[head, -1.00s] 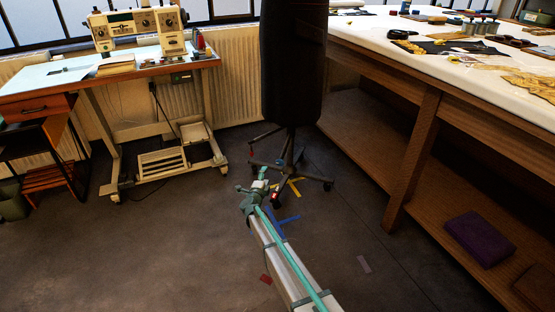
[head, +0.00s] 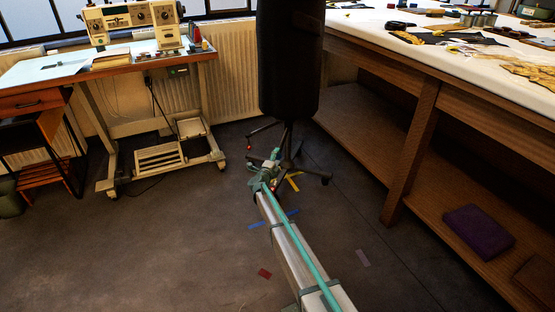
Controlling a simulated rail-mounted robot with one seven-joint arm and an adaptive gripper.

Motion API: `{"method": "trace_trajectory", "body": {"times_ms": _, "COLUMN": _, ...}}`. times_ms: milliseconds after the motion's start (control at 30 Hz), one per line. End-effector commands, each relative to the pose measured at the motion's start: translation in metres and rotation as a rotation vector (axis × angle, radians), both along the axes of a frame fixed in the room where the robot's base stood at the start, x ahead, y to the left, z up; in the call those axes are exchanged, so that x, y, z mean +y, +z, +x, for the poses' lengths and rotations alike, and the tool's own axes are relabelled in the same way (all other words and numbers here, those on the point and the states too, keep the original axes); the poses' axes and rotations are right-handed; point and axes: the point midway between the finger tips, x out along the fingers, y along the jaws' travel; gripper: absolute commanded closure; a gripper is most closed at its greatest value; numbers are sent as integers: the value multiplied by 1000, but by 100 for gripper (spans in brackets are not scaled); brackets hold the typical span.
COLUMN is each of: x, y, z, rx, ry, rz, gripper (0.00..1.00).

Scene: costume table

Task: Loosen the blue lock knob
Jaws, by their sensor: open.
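No blue lock knob can be made out in the head view. A dark, torso-like dress form (head: 289,60) hangs over a black stand (head: 287,140) with a wheeled base. My arm reaches from the bottom edge toward this base, and my gripper (head: 268,163) is small at its far end, in front of the stand's foot. It is open, and nothing can be seen between its fingers. Whether it touches the stand cannot be told.
A sewing machine (head: 132,22) stands on a wheeled table (head: 50,68) at left. A long worktable (head: 385,32) with fabric and tools fills the right; a purple box (head: 478,231) lies on its lower shelf.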

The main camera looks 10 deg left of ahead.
Motion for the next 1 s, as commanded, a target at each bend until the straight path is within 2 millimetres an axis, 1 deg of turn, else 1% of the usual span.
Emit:
{"method": "trace_trajectory", "body": {"times_ms": 33, "x": -1, "y": -2, "z": 6, "rx": 0, "ry": 0, "rz": 0, "gripper": 32}}
{"method": "trace_trajectory", "body": {"times_ms": 100, "x": -2, "y": -1, "z": 9, "rx": 0, "ry": 0, "rz": 0, "gripper": 32}}
{"method": "trace_trajectory", "body": {"times_ms": 367, "x": -3, "y": 0, "z": 11, "rx": 0, "ry": 0, "rz": -1, "gripper": 32}}
{"method": "trace_trajectory", "body": {"times_ms": 400, "x": -3, "y": 0, "z": 11, "rx": 0, "ry": 0, "rz": -1, "gripper": 34}}
{"method": "trace_trajectory", "body": {"times_ms": 667, "x": -3, "y": 0, "z": 10, "rx": 0, "ry": 0, "rz": -1, "gripper": 77}}
{"method": "trace_trajectory", "body": {"times_ms": 700, "x": -3, "y": 0, "z": 10, "rx": 0, "ry": 0, "rz": -1, "gripper": 84}}
{"method": "trace_trajectory", "body": {"times_ms": 767, "x": -3, "y": 0, "z": 10, "rx": 0, "ry": 0, "rz": -1, "gripper": 92}}
{"method": "trace_trajectory", "body": {"times_ms": 1000, "x": -3, "y": 1, "z": 11, "rx": 2, "ry": 0, "rz": -20, "gripper": 93}}
